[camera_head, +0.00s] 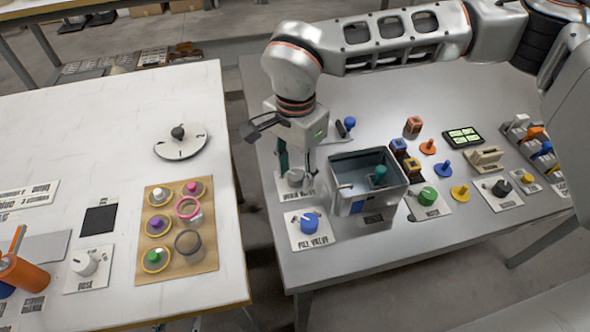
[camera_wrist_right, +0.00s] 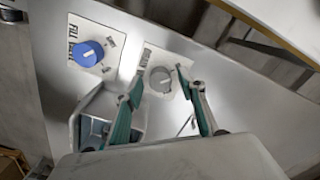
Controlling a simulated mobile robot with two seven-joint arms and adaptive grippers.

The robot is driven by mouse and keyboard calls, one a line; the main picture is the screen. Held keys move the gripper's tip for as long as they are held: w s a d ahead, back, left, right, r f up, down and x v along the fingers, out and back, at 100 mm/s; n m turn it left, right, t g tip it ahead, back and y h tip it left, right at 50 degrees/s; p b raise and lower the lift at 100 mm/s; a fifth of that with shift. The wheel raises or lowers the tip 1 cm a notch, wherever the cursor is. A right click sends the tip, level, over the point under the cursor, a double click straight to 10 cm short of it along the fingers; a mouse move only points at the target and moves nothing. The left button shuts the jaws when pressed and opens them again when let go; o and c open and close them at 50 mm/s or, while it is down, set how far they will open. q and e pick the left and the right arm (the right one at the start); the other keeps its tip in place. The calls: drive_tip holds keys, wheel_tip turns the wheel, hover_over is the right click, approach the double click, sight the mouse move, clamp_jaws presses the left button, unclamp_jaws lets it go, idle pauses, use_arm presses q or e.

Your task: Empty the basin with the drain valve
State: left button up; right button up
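The drain valve is a grey knob (camera_head: 295,178) on a white plate beside the basin's left wall; it also shows in the right wrist view (camera_wrist_right: 161,82). The grey open-topped basin (camera_head: 377,206) stands on the grey table with a teal object (camera_head: 379,174) inside; I cannot tell the water level. My right gripper (camera_head: 296,166) points down above the drain knob. In the right wrist view its two teal-padded fingers (camera_wrist_right: 160,76) are spread to either side of the knob, with gaps showing; contact is not visible. My left gripper is not in view.
The blue fill valve knob (camera_head: 309,223) sits just in front of the drain valve. Right of the basin stand a green knob (camera_head: 428,195), orange and yellow pieces and a black knob (camera_head: 501,188). A white table (camera_head: 60,140) with a pigment board stands left, across a gap.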

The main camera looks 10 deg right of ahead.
drive_tip(key=shift+f, duration=0.1)
drive_tip(key=c, duration=1.1)
